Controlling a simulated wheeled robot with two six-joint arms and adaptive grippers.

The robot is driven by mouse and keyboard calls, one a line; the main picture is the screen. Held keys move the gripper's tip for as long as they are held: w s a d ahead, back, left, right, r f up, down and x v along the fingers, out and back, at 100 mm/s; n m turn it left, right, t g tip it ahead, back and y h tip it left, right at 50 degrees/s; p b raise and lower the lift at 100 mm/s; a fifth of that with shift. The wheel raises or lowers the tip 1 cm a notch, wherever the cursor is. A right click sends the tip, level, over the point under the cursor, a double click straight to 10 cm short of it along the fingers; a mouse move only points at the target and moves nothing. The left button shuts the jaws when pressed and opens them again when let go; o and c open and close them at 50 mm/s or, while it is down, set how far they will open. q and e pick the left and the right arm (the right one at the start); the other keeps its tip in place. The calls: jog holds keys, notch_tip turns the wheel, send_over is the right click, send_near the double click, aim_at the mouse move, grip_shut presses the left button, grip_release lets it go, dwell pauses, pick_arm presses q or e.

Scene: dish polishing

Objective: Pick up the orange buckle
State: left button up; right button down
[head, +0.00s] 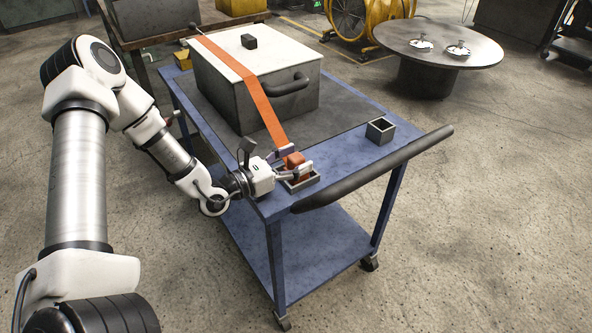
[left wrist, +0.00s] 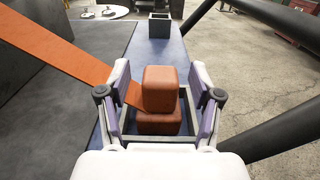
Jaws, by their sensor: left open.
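The orange buckle (head: 293,160) is a blocky orange-brown piece at the end of an orange strap (head: 235,75). It sits in a small open metal tray (head: 314,182) near the cart's front corner. In the left wrist view the buckle (left wrist: 160,90) shows as an upper block over a wider lower one. My left gripper (head: 298,163) is open, its fingers on either side of the buckle. In the left wrist view the gripper (left wrist: 160,105) shows gaps between both fingers and the buckle. My right gripper is in neither view.
The blue cart (head: 345,155) carries a grey box (head: 215,92) with a white lid, crossed by the strap. A second small square container (head: 380,132) stands to the right. A black handle bar (head: 375,170) runs along the cart's right end. A round table (head: 440,45) stands behind.

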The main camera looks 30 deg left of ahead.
pick_arm(q)
grip_shut()
